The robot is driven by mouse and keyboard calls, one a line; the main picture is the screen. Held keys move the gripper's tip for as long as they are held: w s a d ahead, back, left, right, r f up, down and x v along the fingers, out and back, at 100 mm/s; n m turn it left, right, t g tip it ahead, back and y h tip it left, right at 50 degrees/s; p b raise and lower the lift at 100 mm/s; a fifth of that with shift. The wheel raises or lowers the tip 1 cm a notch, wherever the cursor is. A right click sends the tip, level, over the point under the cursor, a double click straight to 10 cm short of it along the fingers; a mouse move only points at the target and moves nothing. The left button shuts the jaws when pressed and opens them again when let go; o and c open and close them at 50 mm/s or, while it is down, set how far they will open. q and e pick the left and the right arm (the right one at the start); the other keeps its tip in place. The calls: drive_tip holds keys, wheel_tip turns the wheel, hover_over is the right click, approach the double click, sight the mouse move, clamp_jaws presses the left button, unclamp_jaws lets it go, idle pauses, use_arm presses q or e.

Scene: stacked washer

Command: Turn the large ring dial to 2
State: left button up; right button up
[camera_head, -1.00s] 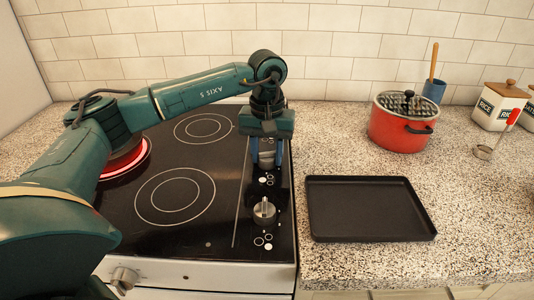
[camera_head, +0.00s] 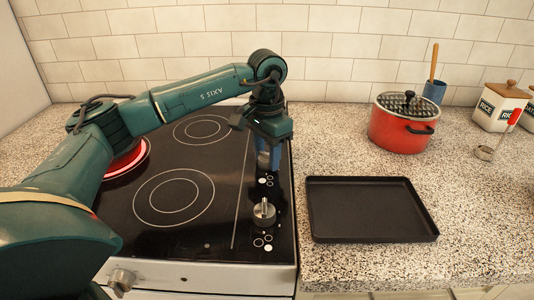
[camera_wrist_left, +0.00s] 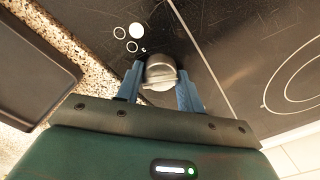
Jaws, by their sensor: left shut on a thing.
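A black glass cooktop (camera_head: 150,225) has a strip with metallic knobs along its right side. My left gripper (camera_head: 268,165) points down over the farther knob. In the left wrist view, its blue fingers are closed on the sides of that round grey knob (camera_wrist_left: 160,68), which has a raised bar across its top. White ring marks lie beside the knob. In the head view this knob is mostly hidden by the gripper. A nearer knob (camera_head: 264,212) stands free. I see no readable number 2, and cannot tell which knob is the large ring dial. My right gripper is out of view.
A black tray (camera_head: 370,208) lies on the speckled counter right of the cooktop. A red pot (camera_head: 400,125) stands behind it. A rear-left burner (camera_head: 125,162) glows red beside my left arm. A front knob (camera_head: 122,279) is on the stove face.

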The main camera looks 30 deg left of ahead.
sight(267, 153)
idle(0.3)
use_arm(q)
drive_tip(key=o, duration=1)
wheel_tip(267, 153, up, 13)
drive_tip(key=shift+r+p, duration=0.1)
drive_tip(key=shift+p, duration=0.5)
